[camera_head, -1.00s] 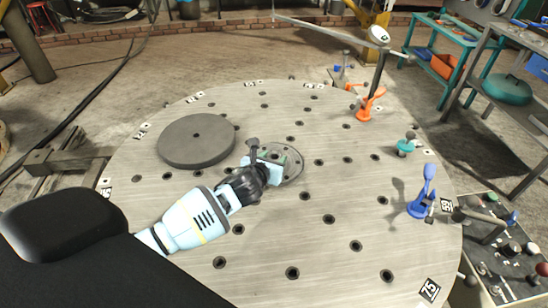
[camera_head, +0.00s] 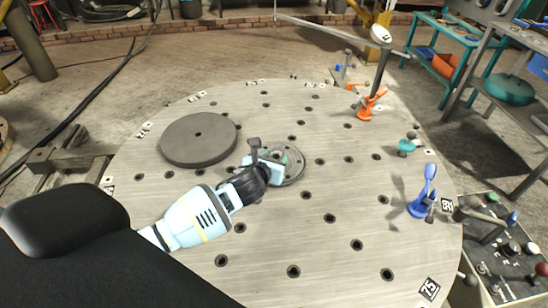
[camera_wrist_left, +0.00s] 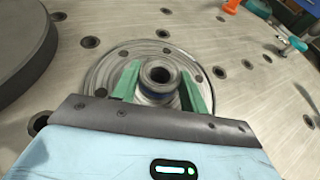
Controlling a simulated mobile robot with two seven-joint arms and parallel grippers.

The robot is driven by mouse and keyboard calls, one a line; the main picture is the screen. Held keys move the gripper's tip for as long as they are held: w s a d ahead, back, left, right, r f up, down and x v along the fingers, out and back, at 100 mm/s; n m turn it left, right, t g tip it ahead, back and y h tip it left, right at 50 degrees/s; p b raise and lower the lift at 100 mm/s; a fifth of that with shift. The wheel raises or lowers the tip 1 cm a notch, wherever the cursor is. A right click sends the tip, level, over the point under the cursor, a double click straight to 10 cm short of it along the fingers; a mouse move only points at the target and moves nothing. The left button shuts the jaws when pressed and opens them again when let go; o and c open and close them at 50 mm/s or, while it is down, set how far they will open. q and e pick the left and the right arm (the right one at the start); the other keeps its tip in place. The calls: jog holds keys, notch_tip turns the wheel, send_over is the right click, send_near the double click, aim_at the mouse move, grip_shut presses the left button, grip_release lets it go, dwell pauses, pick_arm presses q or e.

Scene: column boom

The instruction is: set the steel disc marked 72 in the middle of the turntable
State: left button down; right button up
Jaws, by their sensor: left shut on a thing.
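My left gripper (camera_head: 270,170) reaches in over the middle of the turntable (camera_head: 320,240). In the left wrist view its two green fingers (camera_wrist_left: 160,92) are shut on the sides of a small round steel piece, which I take to be the steel disc (camera_wrist_left: 158,88). It has a dark centre hole and a blue band. It is over a round plate (camera_wrist_left: 98,78) with several holes at the turntable's middle. I cannot tell whether it touches that plate. No number 72 is legible on it. In the head view the gripper mostly hides it. My right gripper is not in view.
A large dark grey disc (camera_head: 198,140) lies on the turntable left of the gripper. Orange (camera_head: 368,106), teal (camera_head: 406,146) and blue (camera_head: 424,195) clamps stand along the right edge. A control box (camera_head: 505,245) is at the lower right. The turntable's front is clear.

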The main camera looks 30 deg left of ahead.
pick_arm(q)
jog(key=shift+w+f, duration=0.1)
jog(key=shift+f, duration=0.15)
dwell(1.0)
jog(key=c, duration=0.9)
grip_release()
jog(key=shift+o, duration=1.1)
jog(key=shift+f, duration=0.1)
jog(key=shift+s+f, duration=0.2)
jog(key=shift+f, duration=0.1)
jog(key=v, duration=0.3)
jog(key=p+v, duration=0.1)
jog(key=v, duration=0.2)
jog(key=shift+s+d+r, duration=0.1)
jog(key=shift+s+r, duration=0.1)
jog(key=shift+r, duration=0.15)
jog(key=shift+s+d+r, duration=0.1)
jog(key=shift+s+r, duration=0.1)
jog(key=shift+s, duration=0.35)
jog(key=shift+f, duration=0.1)
